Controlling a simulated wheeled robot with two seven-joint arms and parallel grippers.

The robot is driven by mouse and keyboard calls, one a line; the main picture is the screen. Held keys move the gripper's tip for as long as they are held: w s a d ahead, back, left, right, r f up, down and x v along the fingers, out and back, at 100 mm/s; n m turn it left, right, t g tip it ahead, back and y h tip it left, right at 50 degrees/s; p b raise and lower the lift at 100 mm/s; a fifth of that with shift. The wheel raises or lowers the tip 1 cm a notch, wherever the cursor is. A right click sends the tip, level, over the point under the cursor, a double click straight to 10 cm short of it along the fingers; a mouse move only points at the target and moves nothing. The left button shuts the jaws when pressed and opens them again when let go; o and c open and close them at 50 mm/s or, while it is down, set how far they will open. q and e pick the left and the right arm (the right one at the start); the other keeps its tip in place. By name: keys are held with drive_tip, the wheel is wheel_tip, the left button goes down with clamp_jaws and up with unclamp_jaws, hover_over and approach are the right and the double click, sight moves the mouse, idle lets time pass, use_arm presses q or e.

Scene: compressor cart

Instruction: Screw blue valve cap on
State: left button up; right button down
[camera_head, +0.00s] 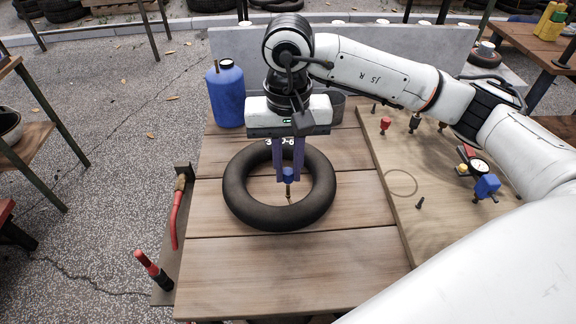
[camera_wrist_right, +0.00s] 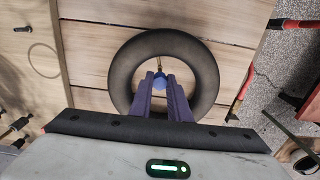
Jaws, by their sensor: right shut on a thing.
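A black inner tube (camera_head: 236,194) lies flat on the wooden cart top; it also shows in the wrist view (camera_wrist_right: 121,72). A thin brass valve stem (camera_head: 289,194) rises inside its ring, and it shows in the wrist view (camera_wrist_right: 159,63). My right gripper (camera_head: 288,177) points down over the ring, its two purple fingers shut on the blue valve cap (camera_head: 288,173). The cap also shows between the fingertips in the wrist view (camera_wrist_right: 159,83). The cap is in line with the stem's top; I cannot tell whether it is threaded on. My left gripper is not in view.
A blue bottle (camera_head: 227,95) stands at the back left. A board (camera_head: 400,218) on the right holds a red-capped valve (camera_head: 385,124), a gauge (camera_head: 480,167) with a blue part and other small fittings. Red-handled tools (camera_head: 153,270) are along the left edge. The front planks are clear.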

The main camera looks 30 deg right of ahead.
drive_tip(key=shift+b, duration=0.35)
idle(0.3)
drive_tip(key=shift+f+b, duration=1.05)
drive_tip(key=m, duration=0.3)
drive_tip(key=shift+b, duration=0.3)
drive_tip(key=shift+m, duration=0.3)
drive_tip(key=shift+m, duration=0.4)
drive_tip(key=shift+m+b, duration=0.3)
drive_tip(key=shift+m, duration=0.7)
